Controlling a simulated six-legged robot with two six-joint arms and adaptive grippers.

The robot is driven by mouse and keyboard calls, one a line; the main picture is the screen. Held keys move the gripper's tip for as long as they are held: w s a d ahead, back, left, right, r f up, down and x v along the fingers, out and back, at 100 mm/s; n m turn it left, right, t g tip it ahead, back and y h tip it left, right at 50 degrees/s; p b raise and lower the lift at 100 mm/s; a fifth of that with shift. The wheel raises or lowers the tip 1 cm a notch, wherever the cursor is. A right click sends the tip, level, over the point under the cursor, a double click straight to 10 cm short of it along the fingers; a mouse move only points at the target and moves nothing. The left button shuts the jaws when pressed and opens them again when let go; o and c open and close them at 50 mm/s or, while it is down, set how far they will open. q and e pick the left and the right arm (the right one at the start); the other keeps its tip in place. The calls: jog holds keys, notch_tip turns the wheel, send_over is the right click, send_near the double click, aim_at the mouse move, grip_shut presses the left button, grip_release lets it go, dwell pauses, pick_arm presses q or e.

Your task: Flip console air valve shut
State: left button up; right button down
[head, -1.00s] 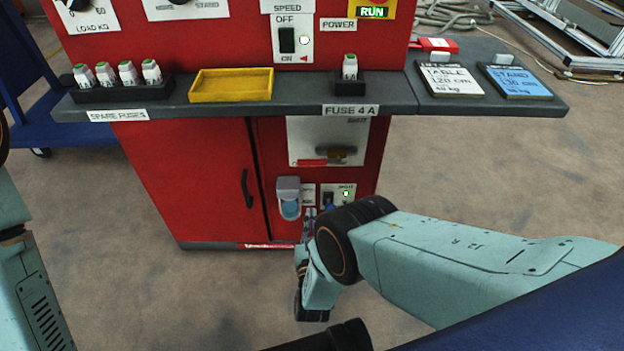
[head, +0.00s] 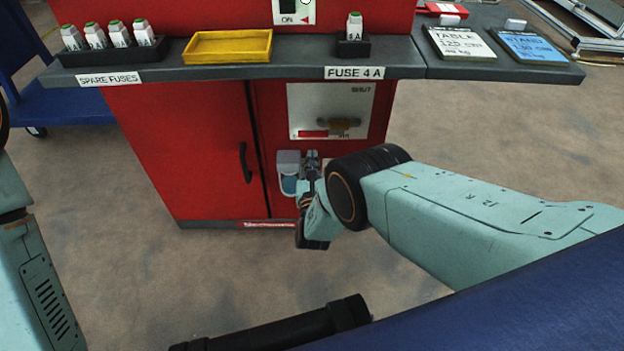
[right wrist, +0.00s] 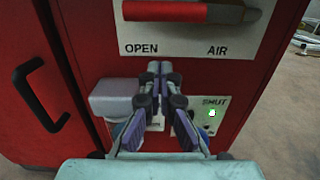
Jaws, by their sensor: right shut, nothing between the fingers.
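The air valve is on a white plate (head: 359,98) low on the red console front. Its red handle (head: 312,134) lies horizontal, pointing left from the brass body (head: 346,122). In the right wrist view the red handle (right wrist: 165,11) runs across the top, above the printed words OPEN and AIR. SHUT is printed at the plate's upper right in the head view. My right gripper (head: 312,156) is shut and empty, just below the plate. Its fingertips (right wrist: 160,68) are together below the handle, apart from it. My left gripper is out of view.
A grey-covered socket (head: 289,160) sits beside my right fingers. A small panel marked SHUT with a lit green lamp (right wrist: 212,113) is right of them. The dark shelf (head: 290,72) overhangs above, holding fuses and a yellow tray (head: 228,46).

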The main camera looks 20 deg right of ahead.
aim_at(320, 134)
jog(key=shift+w+r+p, duration=0.15)
jog(key=shift+r, duration=0.75)
jog(key=shift+w+r+p, duration=0.15)
jog(key=shift+r, duration=0.75)
